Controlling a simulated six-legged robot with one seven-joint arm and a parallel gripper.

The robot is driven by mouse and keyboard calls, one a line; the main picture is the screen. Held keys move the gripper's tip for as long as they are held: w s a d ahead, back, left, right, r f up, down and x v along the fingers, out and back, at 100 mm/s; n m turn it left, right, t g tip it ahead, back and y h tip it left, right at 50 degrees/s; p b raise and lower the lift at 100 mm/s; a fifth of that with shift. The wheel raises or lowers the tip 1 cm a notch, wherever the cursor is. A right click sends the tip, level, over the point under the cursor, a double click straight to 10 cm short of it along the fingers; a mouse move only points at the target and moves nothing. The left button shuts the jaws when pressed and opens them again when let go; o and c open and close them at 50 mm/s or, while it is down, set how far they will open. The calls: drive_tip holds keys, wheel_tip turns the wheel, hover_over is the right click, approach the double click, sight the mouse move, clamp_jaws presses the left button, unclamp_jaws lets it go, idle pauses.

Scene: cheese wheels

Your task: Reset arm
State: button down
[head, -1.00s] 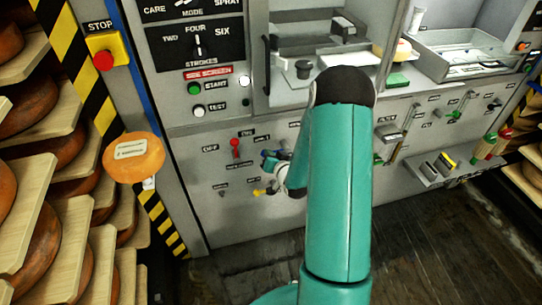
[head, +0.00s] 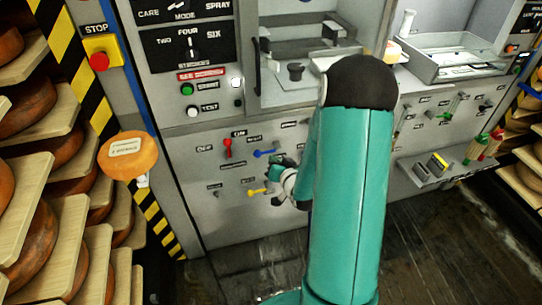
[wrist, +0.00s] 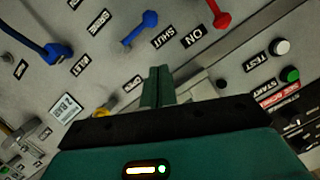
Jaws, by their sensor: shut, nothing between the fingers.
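My gripper (wrist: 157,86) is shut and empty in the wrist view, its two green fingers together in front of the grey machine panel. In the head view my gripper (head: 278,165) is small and partly hidden by my teal arm. It is just right of and below a blue lever (head: 265,153) and near a yellow lever (head: 257,191). A red lever (head: 227,148) is further left; it also shows at the top of the wrist view (wrist: 220,14). The blue lever (wrist: 140,28) shows beyond the fingertips. Whether the fingers touch the panel cannot be told.
The machine (head: 225,225) stands ahead with start and test buttons. Shelves of cheese wheels (head: 32,232) stand at far left. Dark floor (head: 440,235) is clear at right.

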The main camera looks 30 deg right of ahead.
drive_tip(key=shift+v, duration=0.9)
drive_tip(key=shift+s, duration=0.1)
